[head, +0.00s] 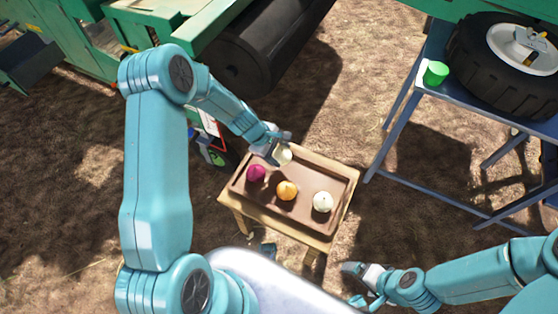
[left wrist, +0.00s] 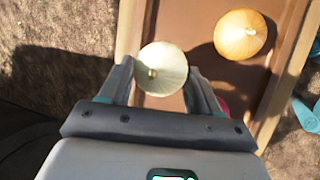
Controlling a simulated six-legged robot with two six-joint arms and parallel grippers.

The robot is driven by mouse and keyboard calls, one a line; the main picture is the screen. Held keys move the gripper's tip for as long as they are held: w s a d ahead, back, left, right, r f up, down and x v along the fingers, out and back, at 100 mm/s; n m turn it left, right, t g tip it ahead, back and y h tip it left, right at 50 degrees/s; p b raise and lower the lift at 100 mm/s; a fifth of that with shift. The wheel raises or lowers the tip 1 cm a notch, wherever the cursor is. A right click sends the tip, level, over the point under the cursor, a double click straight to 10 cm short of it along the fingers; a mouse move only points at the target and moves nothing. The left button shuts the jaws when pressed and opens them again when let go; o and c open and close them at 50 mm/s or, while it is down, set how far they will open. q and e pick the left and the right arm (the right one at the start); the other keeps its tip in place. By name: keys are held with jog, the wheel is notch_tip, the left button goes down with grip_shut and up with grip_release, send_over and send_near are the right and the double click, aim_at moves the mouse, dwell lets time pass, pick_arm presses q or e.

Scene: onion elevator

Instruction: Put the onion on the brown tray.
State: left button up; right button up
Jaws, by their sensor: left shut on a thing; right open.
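A pale cream-green onion (head: 284,156) is between the fingers of my left gripper (head: 279,149), at the far edge of the brown tray (head: 332,180). In the left wrist view the pale onion (left wrist: 162,69) sits between both fingertips and overlaps the tray's rim. I cannot tell whether it touches the tray. A purple onion (head: 256,173), an orange onion (head: 287,190) and a white onion (head: 323,202) lie on the tray. In the left wrist view a finger mostly hides the purple one. My right gripper (head: 358,284) is open and empty, near and right of the tray.
The tray is on a small wooden table (head: 236,208). A blue metal stand (head: 440,88) at the upper right holds a tyre (head: 470,65) and a green cup (head: 435,73). Green machinery with a black roller (head: 262,52) stands behind. Bare ground lies between them.

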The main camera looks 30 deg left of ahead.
aim_at(279, 158)
pick_arm(q)
jog(key=shift+f+b, duration=0.65)
jog(key=shift+f, duration=1.25)
jog(key=shift+f, duration=0.2)
jog(key=o, duration=1.1)
jog(key=shift+r, duration=0.15)
